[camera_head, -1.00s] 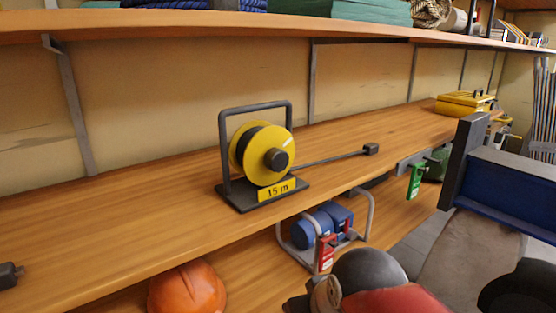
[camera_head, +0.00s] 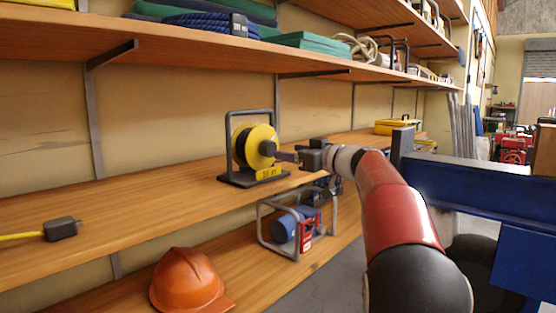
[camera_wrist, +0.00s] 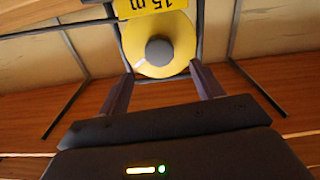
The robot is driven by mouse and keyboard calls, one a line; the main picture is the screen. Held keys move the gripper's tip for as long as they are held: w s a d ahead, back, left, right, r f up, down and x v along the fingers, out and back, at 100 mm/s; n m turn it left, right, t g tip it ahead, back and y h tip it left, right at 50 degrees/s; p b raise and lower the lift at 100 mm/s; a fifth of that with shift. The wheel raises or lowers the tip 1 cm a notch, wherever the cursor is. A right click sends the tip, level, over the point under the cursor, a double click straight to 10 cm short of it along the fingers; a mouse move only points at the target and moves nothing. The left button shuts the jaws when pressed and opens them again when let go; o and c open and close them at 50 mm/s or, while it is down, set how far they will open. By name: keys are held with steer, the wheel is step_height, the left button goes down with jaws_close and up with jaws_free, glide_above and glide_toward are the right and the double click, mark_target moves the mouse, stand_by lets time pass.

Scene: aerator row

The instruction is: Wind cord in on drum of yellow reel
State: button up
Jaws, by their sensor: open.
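The yellow reel (camera_head: 263,137) stands upright in a dark frame on the middle shelf, with a yellow "15 m" label on its base. Its dark central knob (camera_head: 267,148) faces my gripper (camera_head: 286,156), which is close in front of the reel. In the wrist view the reel (camera_wrist: 182,36) appears upside down, with its grey knob (camera_wrist: 159,51) between the two spread fingers of my gripper (camera_wrist: 162,72). The fingers are open and hold nothing; I cannot tell whether they touch the reel.
Another plug (camera_head: 61,228) on a yellow cord lies at the left of the shelf. Below are an orange helmet (camera_head: 187,281) and a blue machine in a tubular frame (camera_head: 292,226). A yellow case (camera_head: 397,126) stands farther right.

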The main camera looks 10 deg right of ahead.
mark_target(272, 148)
steer(key=p+x, duration=0.2)
steer(key=x, duration=0.5)
steer(key=shift+w+a, duration=0.2)
steer(key=shift+w, duration=0.1)
steer(key=c, duration=1)
